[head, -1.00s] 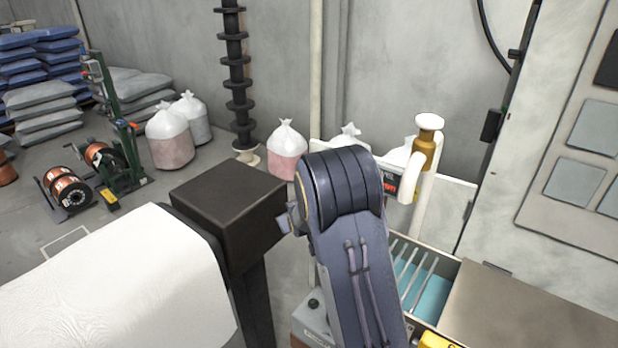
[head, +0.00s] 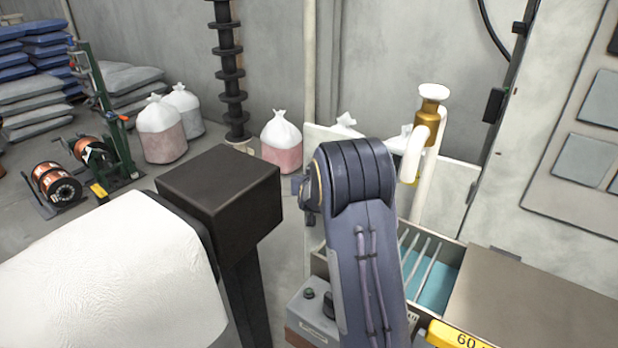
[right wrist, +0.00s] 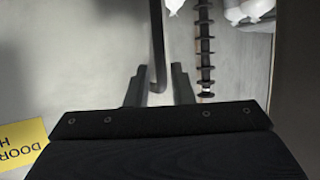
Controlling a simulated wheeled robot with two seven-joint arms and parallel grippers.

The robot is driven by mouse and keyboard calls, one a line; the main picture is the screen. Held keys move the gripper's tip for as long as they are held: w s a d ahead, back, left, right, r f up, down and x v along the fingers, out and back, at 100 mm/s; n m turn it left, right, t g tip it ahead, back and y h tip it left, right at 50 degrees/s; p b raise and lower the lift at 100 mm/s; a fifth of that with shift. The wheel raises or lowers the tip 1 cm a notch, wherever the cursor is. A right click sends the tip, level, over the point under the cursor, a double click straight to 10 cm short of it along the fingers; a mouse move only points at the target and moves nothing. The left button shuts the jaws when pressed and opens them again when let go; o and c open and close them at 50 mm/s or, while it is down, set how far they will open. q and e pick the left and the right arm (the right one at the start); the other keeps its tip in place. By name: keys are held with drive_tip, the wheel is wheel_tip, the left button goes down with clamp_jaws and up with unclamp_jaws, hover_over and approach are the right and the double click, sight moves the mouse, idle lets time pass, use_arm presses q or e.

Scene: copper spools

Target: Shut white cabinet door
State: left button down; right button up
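A dark vertical bar (right wrist: 157,45), perhaps the door handle, ends in a bend between the fingers, with gaps on both sides. My left gripper is not in view.
White pipework with a brass fitting (head: 430,108) rises behind my arm. Tied bags (head: 281,140) stand by the wall.

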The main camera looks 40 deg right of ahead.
drive_tip(key=shift+x, duration=2.1)
clamp_jaws()
